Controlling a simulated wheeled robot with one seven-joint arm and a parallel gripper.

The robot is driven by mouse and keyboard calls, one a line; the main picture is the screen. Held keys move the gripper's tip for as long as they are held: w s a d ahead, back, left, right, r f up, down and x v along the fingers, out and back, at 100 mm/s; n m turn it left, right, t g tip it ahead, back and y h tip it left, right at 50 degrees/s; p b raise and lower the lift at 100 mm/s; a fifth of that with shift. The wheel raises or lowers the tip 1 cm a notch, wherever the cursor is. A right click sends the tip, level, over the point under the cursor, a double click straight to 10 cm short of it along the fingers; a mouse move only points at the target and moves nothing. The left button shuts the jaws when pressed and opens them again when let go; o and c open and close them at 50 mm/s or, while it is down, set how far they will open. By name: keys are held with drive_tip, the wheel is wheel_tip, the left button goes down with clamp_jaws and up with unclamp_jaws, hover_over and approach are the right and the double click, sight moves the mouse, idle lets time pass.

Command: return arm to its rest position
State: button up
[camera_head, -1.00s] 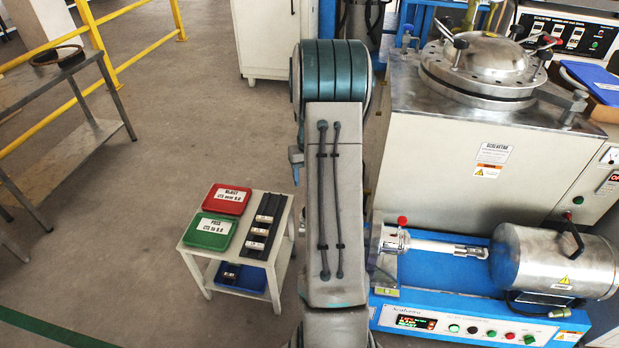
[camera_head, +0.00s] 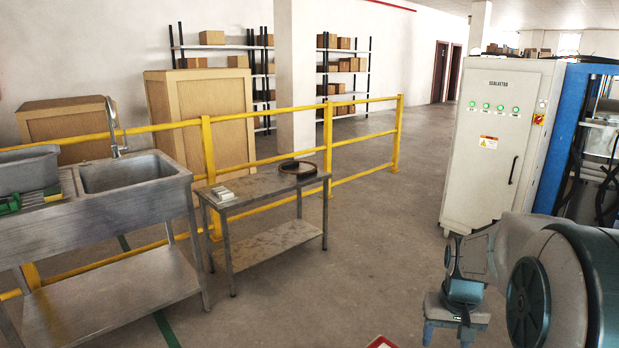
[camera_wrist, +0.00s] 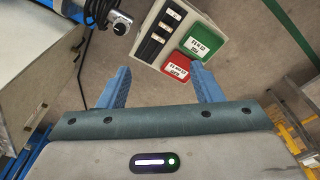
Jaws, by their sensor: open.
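My gripper shows at the lower right of the head view (camera_head: 455,335), pointing down, with my arm folded beside it. In the wrist view, my gripper (camera_wrist: 160,85) has its two blue fingers spread apart with nothing between them. Beyond the fingers, well below, is a small white table (camera_wrist: 150,25) with a green tray (camera_wrist: 205,40), a red tray (camera_wrist: 178,64) and a black rack (camera_wrist: 157,38) holding several small pieces. My gripper touches none of these.
A metal sink (camera_head: 130,175) and a steel side table (camera_head: 262,190) stand at the left by a yellow railing (camera_head: 205,150). A white cabinet (camera_head: 495,145) stands at the right, near my arm. The middle floor is clear.

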drive_tip(key=s+a+r+n+p, duration=0.1)
drive_tip(key=s+a+r+p, duration=0.5)
drive_tip(key=r, duration=0.3)
drive_tip(key=s+a+r+n+t+p, duration=0.1)
drive_tip(key=s+a+r+p, duration=0.5)
drive_tip(key=s+a+r, duration=0.1)
drive_tip(key=shift+s+r+t, duration=0.3)
drive_tip(key=shift+s+r, duration=0.5)
drive_tip(key=shift+r, duration=0.1)
